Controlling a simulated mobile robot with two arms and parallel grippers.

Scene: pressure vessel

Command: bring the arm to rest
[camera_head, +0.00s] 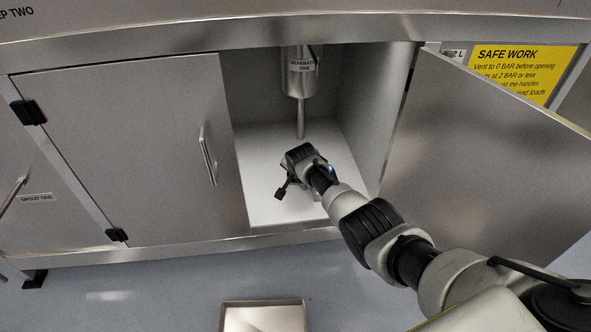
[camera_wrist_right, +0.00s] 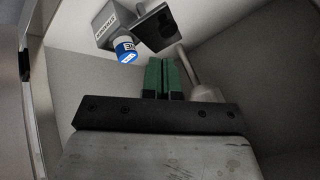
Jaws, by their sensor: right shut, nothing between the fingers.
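My right arm (camera_head: 370,230) reaches from the lower right into an open cabinet compartment (camera_head: 265,180). Its gripper end is over the white compartment floor, below a hanging metal vessel, and is partly hidden by the wrist. In the right wrist view my right gripper (camera_wrist_right: 162,62) shows two green-padded fingers side by side, shut with nothing between them. Beyond them are a grey labelled block (camera_wrist_right: 108,24), a blue-banded cylinder (camera_wrist_right: 125,49) and a pale rod (camera_wrist_right: 188,66). My left gripper is not in view.
The vessel (camera_head: 301,75), labelled as a separator, ends in a thin pipe above my wrist. An open door (camera_head: 490,150) stands to the right of the compartment. A closed door (camera_head: 140,150) is at left.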

